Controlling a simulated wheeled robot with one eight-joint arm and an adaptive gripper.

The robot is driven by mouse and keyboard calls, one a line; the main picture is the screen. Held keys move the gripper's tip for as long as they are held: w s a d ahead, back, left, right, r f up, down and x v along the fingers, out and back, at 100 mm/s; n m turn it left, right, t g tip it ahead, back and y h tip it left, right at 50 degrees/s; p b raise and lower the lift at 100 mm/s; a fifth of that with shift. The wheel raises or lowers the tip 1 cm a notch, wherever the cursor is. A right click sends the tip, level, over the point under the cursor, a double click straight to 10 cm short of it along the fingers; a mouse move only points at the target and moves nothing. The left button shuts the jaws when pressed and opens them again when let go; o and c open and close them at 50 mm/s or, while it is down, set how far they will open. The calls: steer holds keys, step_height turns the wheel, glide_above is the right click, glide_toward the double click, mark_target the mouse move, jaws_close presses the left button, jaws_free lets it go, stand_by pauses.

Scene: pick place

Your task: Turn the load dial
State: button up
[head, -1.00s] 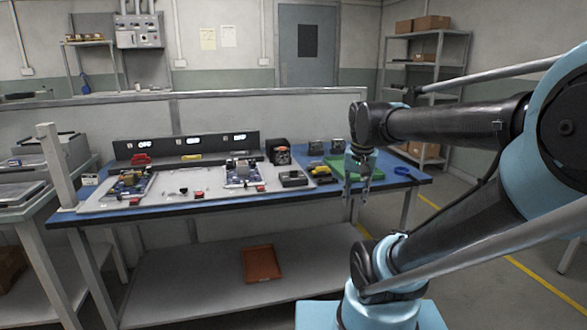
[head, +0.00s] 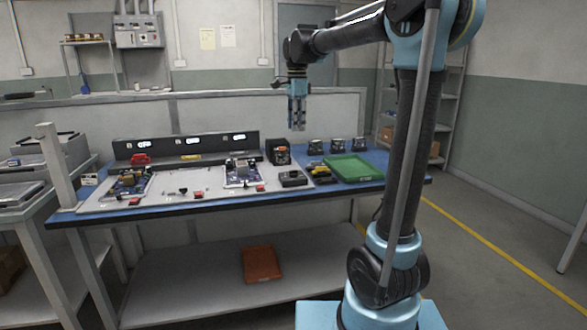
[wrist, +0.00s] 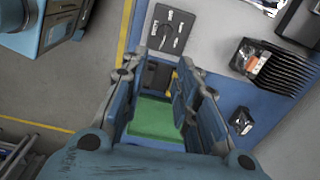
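The load dial sits on a small dark box (head: 293,178) on the light board near the table's middle right. My gripper (head: 297,125) hangs pointing down in the air above the table and is apart from the dial. In the wrist view my gripper (wrist: 162,62) has its fingers spread, with nothing held between them. The green tray shows through the gap.
A finned black box with an orange label (head: 278,152) stands behind the dial box. A yellow-and-black meter (head: 320,174) and the green tray (head: 354,168) lie to the right. Several small dark units (head: 337,146) stand behind the tray. Circuit boards (head: 241,173) lie left.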

steer(key=a, duration=0.1)
glide_toward(293, 173)
steer(key=f, duration=0.7)
steer(key=shift+w+d+f, duration=0.1)
steer(key=shift+w, duration=0.25)
steer(key=shift+c, duration=0.3)
jaws_close()
